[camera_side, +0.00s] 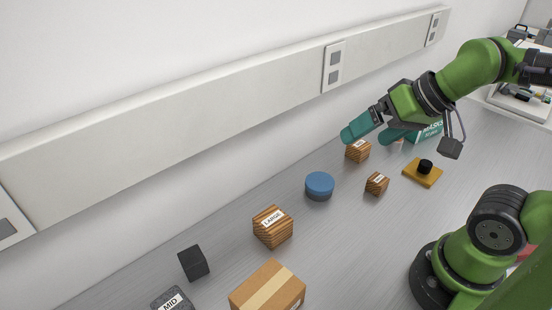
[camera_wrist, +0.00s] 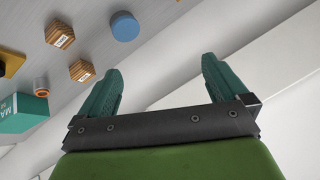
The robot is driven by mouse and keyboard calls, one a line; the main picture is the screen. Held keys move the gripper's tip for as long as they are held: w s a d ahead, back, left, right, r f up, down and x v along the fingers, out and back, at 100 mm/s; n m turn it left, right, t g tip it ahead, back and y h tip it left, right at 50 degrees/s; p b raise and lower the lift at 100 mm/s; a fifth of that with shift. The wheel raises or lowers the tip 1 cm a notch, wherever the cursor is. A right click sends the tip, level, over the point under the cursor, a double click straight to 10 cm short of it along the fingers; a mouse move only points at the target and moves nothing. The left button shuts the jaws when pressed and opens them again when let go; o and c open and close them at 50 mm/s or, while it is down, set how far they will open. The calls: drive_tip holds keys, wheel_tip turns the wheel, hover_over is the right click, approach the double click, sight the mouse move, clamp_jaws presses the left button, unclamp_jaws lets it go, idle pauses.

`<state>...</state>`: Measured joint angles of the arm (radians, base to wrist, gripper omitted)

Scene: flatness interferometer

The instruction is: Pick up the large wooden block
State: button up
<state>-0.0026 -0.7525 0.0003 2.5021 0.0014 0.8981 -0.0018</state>
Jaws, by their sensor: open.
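The large wooden block (camera_side: 272,228), striped brown with a white "LARGE" label, sits on the grey table in the lower middle of the side view. It does not show in the wrist view. My gripper (camera_side: 373,134) is open and empty, raised above the table up and to the right of the large block, well apart from it. Its two teal fingers are spread, and they also show in the wrist view (camera_wrist: 162,68). Two smaller labelled wooden blocks stand nearer my gripper: one close to the wall (camera_side: 357,152) and one farther out (camera_side: 376,184).
A blue cylinder (camera_side: 319,184) stands between the large block and the smaller ones. A cardboard box (camera_side: 267,290), a black cube (camera_side: 193,264) and a grey "MID" block (camera_side: 171,301) lie nearby. A yellow plate (camera_side: 413,176) and a teal box (camera_side: 430,133) are right. The wall trunking (camera_side: 200,115) runs behind.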

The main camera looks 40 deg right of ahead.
idle(0.5)
drive_tip(key=n+g+h, duration=0.2)
drive_tip(key=n+g, duration=0.2)
drive_tip(key=g, duration=0.3)
hover_over(274, 220)
wheel_tip(274, 220, down, 7)
drive_tip(key=f, duration=1.1)
drive_tip(key=shift+s+d, duration=0.2)
drive_tip(key=shift+d, duration=0.1)
drive_tip(key=shift+w+a+f, duration=0.1)
drive_tip(key=shift+a+f, duration=0.05)
drive_tip(key=shift+f, duration=1.4)
drive_tip(key=shift+w+a+f, duration=0.1)
drive_tip(key=shift+a+f, duration=0.05)
drive_tip(key=shift+f, duration=1.35)
drive_tip(key=c, duration=1.1)
drive_tip(key=shift+c, duration=0.2)
